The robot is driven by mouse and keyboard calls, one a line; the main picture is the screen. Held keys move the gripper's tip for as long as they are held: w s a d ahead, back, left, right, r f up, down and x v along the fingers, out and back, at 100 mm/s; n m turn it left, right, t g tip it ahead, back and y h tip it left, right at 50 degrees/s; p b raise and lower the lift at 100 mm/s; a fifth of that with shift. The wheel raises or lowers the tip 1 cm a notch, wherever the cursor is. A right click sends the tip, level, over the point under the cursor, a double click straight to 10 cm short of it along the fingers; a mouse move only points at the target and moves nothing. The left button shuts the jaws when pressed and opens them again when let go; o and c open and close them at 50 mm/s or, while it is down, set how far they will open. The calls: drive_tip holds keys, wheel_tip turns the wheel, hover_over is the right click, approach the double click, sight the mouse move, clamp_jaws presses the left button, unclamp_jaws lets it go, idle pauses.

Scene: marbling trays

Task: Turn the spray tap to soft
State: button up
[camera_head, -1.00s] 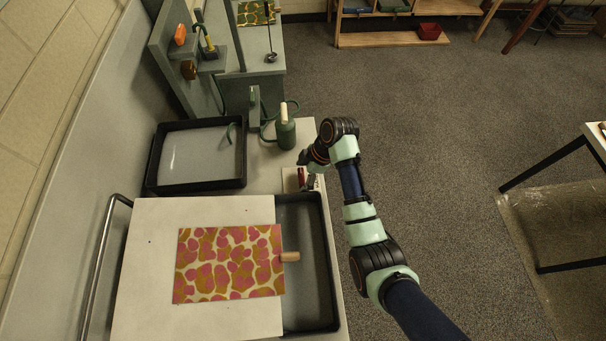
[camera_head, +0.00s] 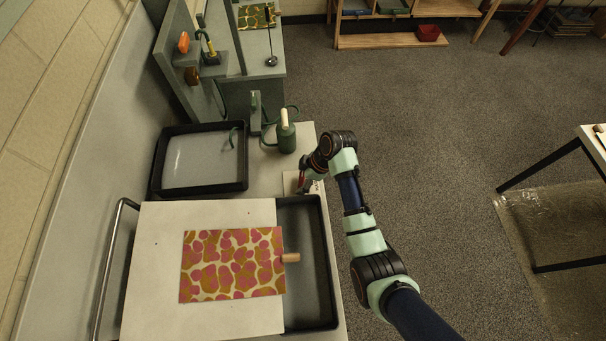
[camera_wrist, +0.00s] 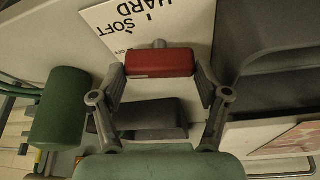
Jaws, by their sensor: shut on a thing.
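The red tap handle (camera_wrist: 160,62) lies between my two fingertips in the wrist view, with a grey stub behind it. My gripper (camera_wrist: 161,78) is shut on this handle. The white label plate (camera_wrist: 110,32) behind it reads HARD, SOFT and OFF. Which mark the tap points to I cannot tell for sure; the handle is nearest the OFF lettering in this view. In the head view the label plate (camera_head: 291,183) sits at the counter edge, and my gripper (camera_head: 303,184) is over it, partly hiding the tap.
A black-rimmed tray (camera_head: 246,170) is at the left. A white board with a pink patterned sheet (camera_head: 230,262) lies over the front tray (camera_head: 322,290).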

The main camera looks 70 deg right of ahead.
drive_tip(key=m+p, duration=0.2)
drive_tip(key=m+h+p, duration=0.1)
drive_tip(key=m, duration=0.1)
drive_tip(key=shift+a+r+h+p, duration=0.2)
drive_tip(key=shift+h+p, duration=0.1)
drive_tip(key=shift+p, duration=0.1)
drive_tip(key=shift+f+m+h+p, duration=0.1)
drive_tip(key=shift+m+h+p, duration=0.3)
drive_tip(key=shift+m+p, duration=0.55)
drive_tip(key=shift+d+f+m, duration=0.1)
drive_tip(key=shift+m, duration=0.25)
drive_tip(key=o, duration=0.9)
drive_tip(key=v, duration=1.2)
